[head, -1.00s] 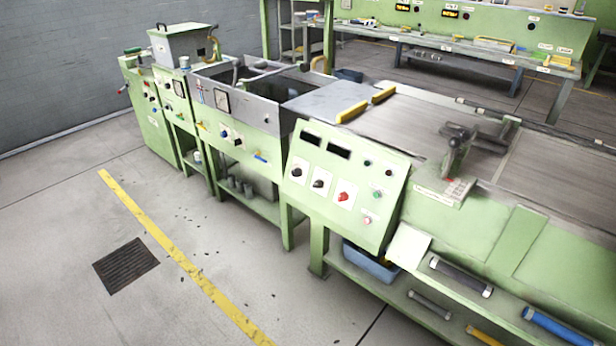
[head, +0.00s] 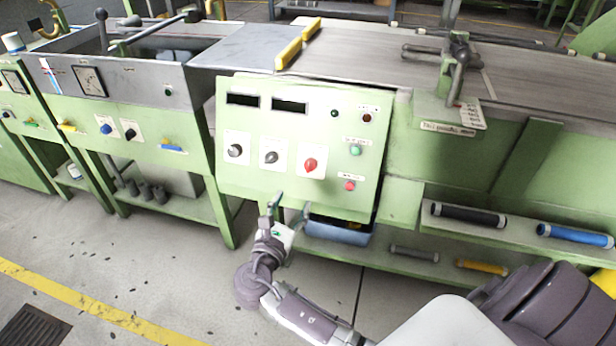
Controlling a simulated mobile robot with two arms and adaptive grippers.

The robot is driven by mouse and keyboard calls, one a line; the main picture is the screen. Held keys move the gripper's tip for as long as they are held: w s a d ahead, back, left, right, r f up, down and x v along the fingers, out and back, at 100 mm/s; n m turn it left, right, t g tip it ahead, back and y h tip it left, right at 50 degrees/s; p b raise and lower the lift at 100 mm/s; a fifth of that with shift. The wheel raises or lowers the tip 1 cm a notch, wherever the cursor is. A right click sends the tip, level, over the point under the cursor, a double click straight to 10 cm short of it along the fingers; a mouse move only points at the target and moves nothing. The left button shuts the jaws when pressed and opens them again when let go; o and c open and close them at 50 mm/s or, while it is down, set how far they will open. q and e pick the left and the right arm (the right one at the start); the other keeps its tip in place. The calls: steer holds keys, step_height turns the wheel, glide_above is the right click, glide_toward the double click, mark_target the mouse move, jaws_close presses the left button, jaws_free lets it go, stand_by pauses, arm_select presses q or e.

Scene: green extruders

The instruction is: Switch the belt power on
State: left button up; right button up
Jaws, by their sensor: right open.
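A sloped green control panel (head: 230,180) stands in the middle of the head view. It carries two dark displays, two dark knobs (head: 235,150) (head: 270,157), a red knob (head: 310,165), a green button (head: 355,151) and a red button (head: 349,186). Two small dark round parts sit at its upper right. The labels are too small to read, so I cannot tell which control is the belt power. My right gripper (head: 288,205) is open and empty, in front of and below the panel's lower edge. My left gripper is not in view.
The conveyor belt (head: 385,55) runs behind the panel, with a dark clamp-like fixture (head: 457,65) at its near edge. A tank bench stands left. The floor at lower left is open.

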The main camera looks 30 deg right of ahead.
mark_target(308, 171)
steer(key=b+x, duration=0.1)
steer(key=x, duration=1.1)
steer(key=shift+f, duration=0.1)
steer(key=shift+w+d, duration=0.4)
steer(key=shift+d, duration=0.05)
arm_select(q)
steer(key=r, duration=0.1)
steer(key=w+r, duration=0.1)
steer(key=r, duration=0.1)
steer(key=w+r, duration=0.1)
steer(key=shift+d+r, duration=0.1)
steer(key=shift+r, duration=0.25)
